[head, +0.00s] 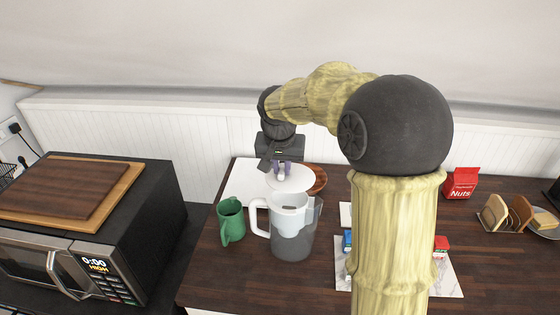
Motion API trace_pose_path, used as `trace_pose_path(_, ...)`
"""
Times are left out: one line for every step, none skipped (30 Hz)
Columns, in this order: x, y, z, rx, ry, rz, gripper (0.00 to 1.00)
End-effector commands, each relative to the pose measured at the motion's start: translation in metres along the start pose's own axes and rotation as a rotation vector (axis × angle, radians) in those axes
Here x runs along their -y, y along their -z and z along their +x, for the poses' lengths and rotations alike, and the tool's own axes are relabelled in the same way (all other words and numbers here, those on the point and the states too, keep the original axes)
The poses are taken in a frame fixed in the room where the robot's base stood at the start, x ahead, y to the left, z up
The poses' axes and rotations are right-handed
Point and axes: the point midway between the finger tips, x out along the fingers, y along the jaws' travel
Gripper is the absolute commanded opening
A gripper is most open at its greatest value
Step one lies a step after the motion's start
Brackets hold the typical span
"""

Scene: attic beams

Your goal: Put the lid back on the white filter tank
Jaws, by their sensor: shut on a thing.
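The white filter tank (288,221) sits in a grey see-through jug (292,246) with a white handle on its left; its top faces up with no lid on it. The lid, a round white disc (298,182), is just behind the tank in the picture. My gripper (281,172) points down over the lid and is shut on its small middle grip. Whether the lid is clear of the surface beneath it cannot be told. My arm's elbow and upper link cover part of the counter to the right.
A green mug (231,221) stands close left of the jug. A white board (246,186) and a round wooden piece (319,178) lie behind. Small boxes on a marble slab (447,279), a red nuts pack (460,184) and a toast rack (508,213) are right; a microwave (110,235) is left.

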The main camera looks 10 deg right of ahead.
Motion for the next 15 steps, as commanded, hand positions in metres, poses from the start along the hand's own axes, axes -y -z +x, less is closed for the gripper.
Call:
trace_pose_path(0.001,0.000,0.000,0.000,0.001,-0.002,0.00)
trace_pose_path(0.001,0.000,0.000,0.000,0.001,-0.002,0.00)
trace_pose_path(0.001,0.000,0.000,0.000,0.001,-0.002,0.00)
trace_pose_path(0.001,0.000,0.000,0.000,0.001,-0.002,0.00)
trace_pose_path(0.001,0.000,0.000,0.000,0.001,-0.002,0.00)
trace_pose_path(0.001,-0.001,0.000,0.000,0.001,-0.002,0.00)
trace_pose_path(0.001,-0.001,-0.001,-0.001,0.001,-0.003,0.00)
trace_pose_path(0.001,-0.001,-0.001,-0.001,0.001,-0.003,0.00)
trace_pose_path(0.001,-0.001,-0.001,-0.001,0.000,-0.003,0.00)
trace_pose_path(0.001,-0.002,-0.002,-0.002,0.000,-0.003,0.00)
trace_pose_path(0.001,-0.003,0.000,-0.001,0.000,-0.003,0.00)
trace_pose_path(0.001,-0.003,0.003,-0.001,0.000,-0.003,0.00)
trace_pose_path(0.001,-0.004,0.004,-0.001,0.000,-0.003,0.00)
trace_pose_path(0.001,-0.004,0.006,-0.001,0.000,-0.003,0.00)
trace_pose_path(0.001,-0.005,0.009,-0.001,0.000,-0.003,0.00)
